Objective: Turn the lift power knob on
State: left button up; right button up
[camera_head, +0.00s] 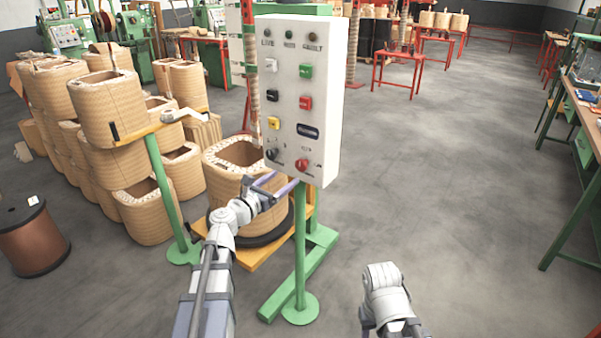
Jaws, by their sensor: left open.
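A white control box (294,98) stands upright on a green post (299,250). Its lower part carries a black knob (272,154) at left and a red knob (302,165) at right. The small labels are too blurred to tell which is the lift power knob. My left gripper (277,184) is open, its purple fingers just below the two knobs near the box's lower edge. Whether it touches the box I cannot tell. My right arm shows at the bottom, but its gripper fingers are not visible.
Higher on the box are several coloured buttons and indicator lamps. A large coil (236,157) stands behind my left arm. More coils are stacked at left beside a copper-coloured spool (33,240). A green-legged workbench (584,150) lines the right. The middle floor is clear.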

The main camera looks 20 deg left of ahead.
aim_at(300, 167)
pick_arm(q)
jog(key=x, duration=0.7)
jog(key=shift+w+d, duration=0.15)
jog(key=shift+w, duration=0.2)
jog(key=shift+c, duration=0.2)
grip_shut()
